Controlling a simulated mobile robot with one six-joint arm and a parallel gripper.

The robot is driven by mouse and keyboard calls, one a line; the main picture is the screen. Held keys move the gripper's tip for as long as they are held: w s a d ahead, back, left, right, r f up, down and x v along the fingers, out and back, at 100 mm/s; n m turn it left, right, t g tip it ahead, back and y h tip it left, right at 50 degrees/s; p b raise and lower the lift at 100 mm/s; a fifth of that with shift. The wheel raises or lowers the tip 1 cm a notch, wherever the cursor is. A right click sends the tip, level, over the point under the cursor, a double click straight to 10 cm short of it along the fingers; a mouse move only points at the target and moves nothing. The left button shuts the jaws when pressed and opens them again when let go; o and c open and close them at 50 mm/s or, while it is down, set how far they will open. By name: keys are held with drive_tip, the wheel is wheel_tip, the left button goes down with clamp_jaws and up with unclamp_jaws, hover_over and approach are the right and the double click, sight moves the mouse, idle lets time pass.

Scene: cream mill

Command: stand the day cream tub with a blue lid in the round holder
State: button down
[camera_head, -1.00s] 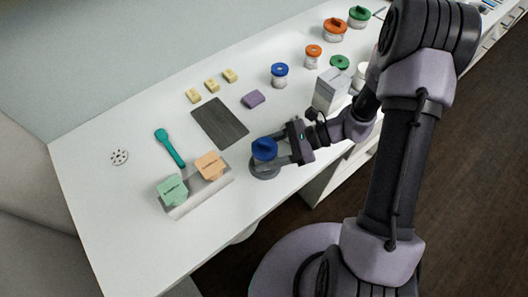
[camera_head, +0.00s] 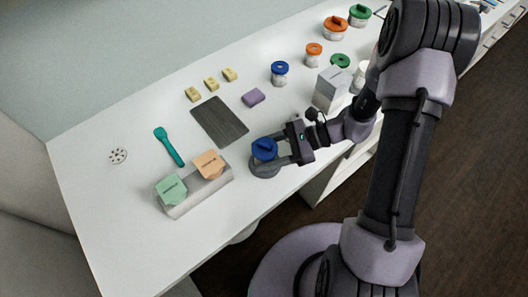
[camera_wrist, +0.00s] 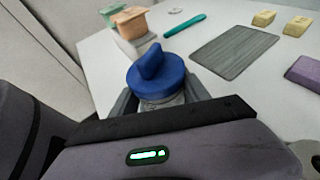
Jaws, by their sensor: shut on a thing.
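The day cream tub with a blue lid (camera_head: 264,149) is upright between the fingers of my gripper (camera_head: 284,157). Its blue lid with a raised grip also shows in the wrist view (camera_wrist: 157,75), between both fingers (camera_wrist: 165,102). My gripper is shut on the tub. The round holder (camera_head: 264,171), dark grey, shows directly beneath the tub at the front of the table. The tub appears to be in or just over it. The fingers and lid hide the tub's base, so I cannot tell whether it touches the holder's floor.
A pale rack (camera_head: 198,193) with a green tub (camera_head: 171,188) and an orange tub (camera_head: 209,164) stands just left. A dark grey board (camera_head: 219,121) lies behind. A grey box (camera_head: 331,91) stands close to my arm. Another blue-lidded jar (camera_head: 279,70) stands farther back.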

drive_tip(key=shift+f+b, duration=0.55)
drive_tip(key=shift+f, duration=0.05)
idle(1.1)
drive_tip(key=shift+c, duration=2.2)
unclamp_jaws()
drive_tip(key=p+v, duration=0.4)
drive_tip(key=v, duration=1.3)
drive_tip(key=s+a+r+n+t+h+b, duration=0.3)
drive_tip(key=s+a+r+n+h, duration=0.1)
drive_tip(key=s+r+n+h, duration=0.1)
drive_tip(key=s+a+r+n+t+h+b, duration=0.3)
drive_tip(key=s+r+n+h, duration=0.3)
drive_tip(key=r, duration=0.3)
drive_tip(key=shift+s+a+n+t+h, duration=0.3)
drive_tip(key=shift+s+a+n+t, duration=0.1)
drive_tip(key=shift+s+a+n, duration=0.45)
